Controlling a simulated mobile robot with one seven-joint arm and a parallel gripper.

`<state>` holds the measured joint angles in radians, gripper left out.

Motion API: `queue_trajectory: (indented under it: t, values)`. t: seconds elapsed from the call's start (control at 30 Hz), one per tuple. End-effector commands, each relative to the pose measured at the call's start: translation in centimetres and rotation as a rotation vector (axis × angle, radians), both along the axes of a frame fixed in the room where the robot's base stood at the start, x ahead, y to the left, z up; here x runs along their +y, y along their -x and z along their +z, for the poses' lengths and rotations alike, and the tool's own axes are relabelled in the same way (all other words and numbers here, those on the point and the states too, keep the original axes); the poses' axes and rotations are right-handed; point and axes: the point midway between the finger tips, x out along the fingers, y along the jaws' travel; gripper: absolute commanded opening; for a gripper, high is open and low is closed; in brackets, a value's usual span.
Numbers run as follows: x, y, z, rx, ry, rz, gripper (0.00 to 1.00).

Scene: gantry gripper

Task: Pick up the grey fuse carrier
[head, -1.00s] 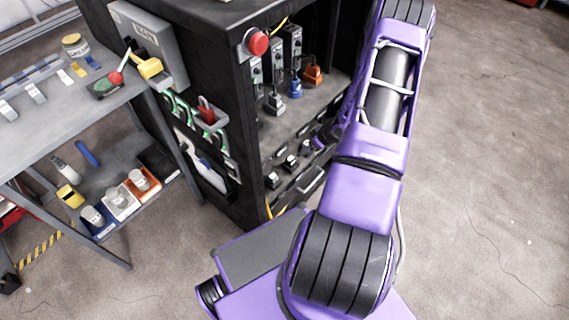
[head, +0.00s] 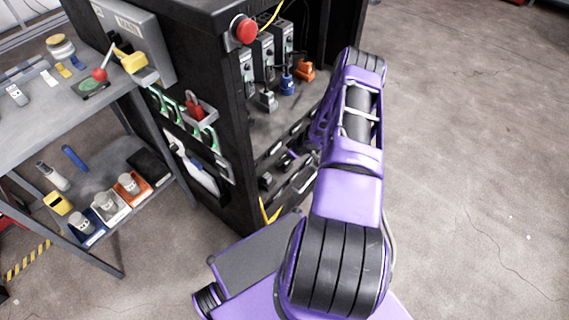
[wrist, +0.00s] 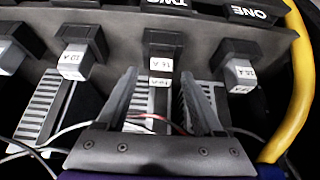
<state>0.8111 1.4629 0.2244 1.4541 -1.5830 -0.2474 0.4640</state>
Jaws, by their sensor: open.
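Several dark grey block-shaped fuse carriers with white rating labels sit in a row in the wrist view. The middle carrier (wrist: 160,48) lies straight ahead of my gripper (wrist: 157,76), whose two fingers are open, with the carrier's labelled lower part showing between them. I cannot tell whether the fingers touch it. Another carrier (wrist: 80,48) is to the left and one (wrist: 238,66) to the right. Which one counts as the grey one is not clear from colour. In the head view my arm reaches into the cabinet's lower bay and mostly hides the gripper.
The black cabinet (head: 222,150) encloses the bay. Grey (head: 267,100), blue (head: 287,84) and orange (head: 304,69) plugs stand on the shelf above. A yellow cable (wrist: 298,90) runs at the right in the wrist view. A grey bench (head: 70,120) stands at left; open floor lies right.

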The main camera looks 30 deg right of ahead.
Motion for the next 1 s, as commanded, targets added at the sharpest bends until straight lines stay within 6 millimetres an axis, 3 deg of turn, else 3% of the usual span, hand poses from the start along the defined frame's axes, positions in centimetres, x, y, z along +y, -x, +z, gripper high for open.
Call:
queue_trajectory:
  t: [0.1, 0.37, 0.73, 1.0]
  values:
    - [0.23, -0.53, -1.0, 0.0, 0.0, 0.001, 0.69]
    - [0.21, -0.62, -1.01, 0.0, 0.001, 0.0, 0.67]
    - [0.21, -0.61, -1.0, 0.0, 0.0, 0.0, 0.0]
    - [0.21, -0.61, -0.99, -0.001, 0.0, 0.0, 0.0]
